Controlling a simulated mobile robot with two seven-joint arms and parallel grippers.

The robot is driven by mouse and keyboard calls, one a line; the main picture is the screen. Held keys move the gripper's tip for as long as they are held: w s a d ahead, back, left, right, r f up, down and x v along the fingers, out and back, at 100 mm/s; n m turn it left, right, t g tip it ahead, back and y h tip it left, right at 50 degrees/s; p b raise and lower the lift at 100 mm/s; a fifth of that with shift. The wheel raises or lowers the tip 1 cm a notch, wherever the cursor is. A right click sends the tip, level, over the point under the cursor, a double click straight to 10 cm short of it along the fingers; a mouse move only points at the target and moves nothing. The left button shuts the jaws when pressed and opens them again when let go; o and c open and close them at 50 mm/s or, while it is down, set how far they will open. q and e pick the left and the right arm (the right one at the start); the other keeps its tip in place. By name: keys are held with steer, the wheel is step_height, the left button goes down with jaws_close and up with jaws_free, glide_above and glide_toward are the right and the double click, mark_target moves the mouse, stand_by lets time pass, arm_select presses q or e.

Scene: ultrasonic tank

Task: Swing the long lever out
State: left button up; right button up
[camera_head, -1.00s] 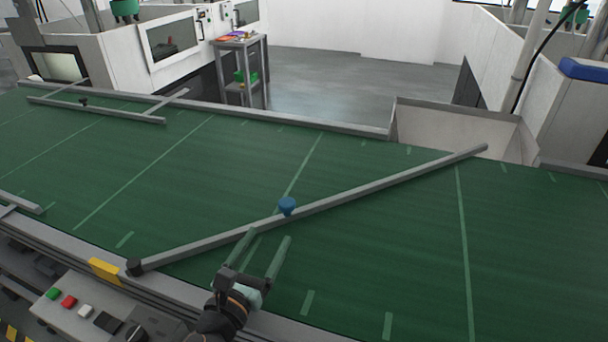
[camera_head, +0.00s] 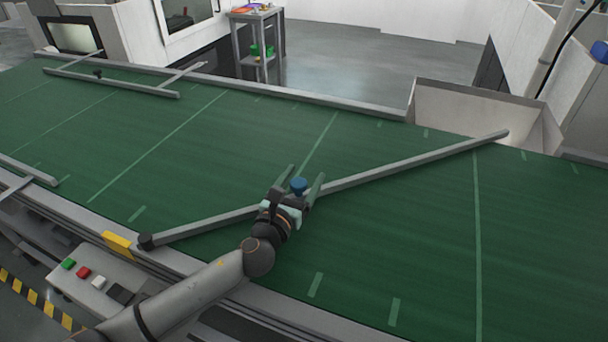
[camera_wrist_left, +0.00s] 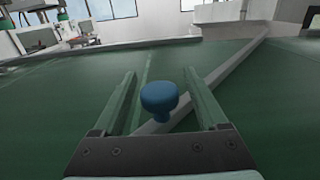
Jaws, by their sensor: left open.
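The long lever (camera_head: 415,161) is a grey bar lying diagonally across the green belt, from a dark pivot (camera_head: 146,241) at the near edge to the far right edge. A blue knob (camera_head: 299,185) stands on its middle part. My left gripper (camera_head: 304,180) is open, with one finger on each side of the knob. In the left wrist view the knob (camera_wrist_left: 159,98) sits between the two fingers with gaps on both sides. The lever (camera_wrist_left: 229,68) runs behind the knob there. My right gripper is not in view.
The green conveyor belt (camera_head: 400,240) is mostly clear. A shorter grey guide frame (camera_head: 115,85) lies at the far left. A pale chute (camera_head: 470,115) opens at the far edge beside the lever's tip. A button panel (camera_head: 95,278) sits at the near left edge.

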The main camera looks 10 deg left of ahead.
arm_select(q)
steer(key=shift+w+d, duration=0.1)
steer(key=shift+w, duration=0.35)
jaws_close()
stand_by(0.4)
stand_by(0.8)
